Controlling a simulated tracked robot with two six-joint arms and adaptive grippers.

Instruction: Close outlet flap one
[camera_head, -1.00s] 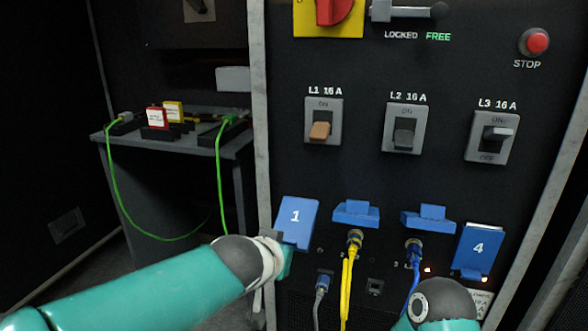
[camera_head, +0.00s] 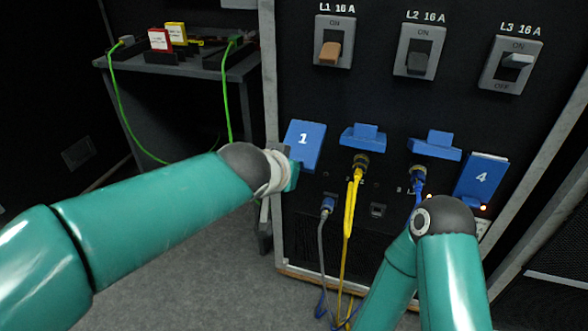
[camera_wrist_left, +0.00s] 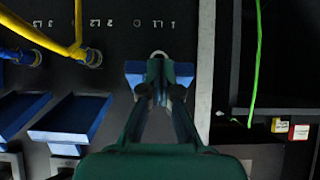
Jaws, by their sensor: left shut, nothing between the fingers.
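Outlet flap one (camera_head: 304,140) is a blue cover marked 1 at the left of the panel's lower row. It hangs down with its number facing me; I cannot tell whether it lies flush. My left gripper (camera_head: 293,177) is at the flap's lower edge, mostly hidden behind my wrist in the head view. In the left wrist view my left gripper (camera_wrist_left: 158,62) is shut and empty, with its tips over the blue flap (camera_wrist_left: 134,73), touching or very close. My right arm's elbow shows at lower right, but its gripper is out of view.
Flaps two (camera_head: 363,136) and three (camera_head: 435,145) stand raised above plugged yellow (camera_head: 353,195) and blue (camera_head: 417,188) cables. Flap four (camera_head: 482,177) hangs down at right. A grey cable (camera_head: 322,245) hangs below flap one. A side table (camera_head: 190,62) stands at left.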

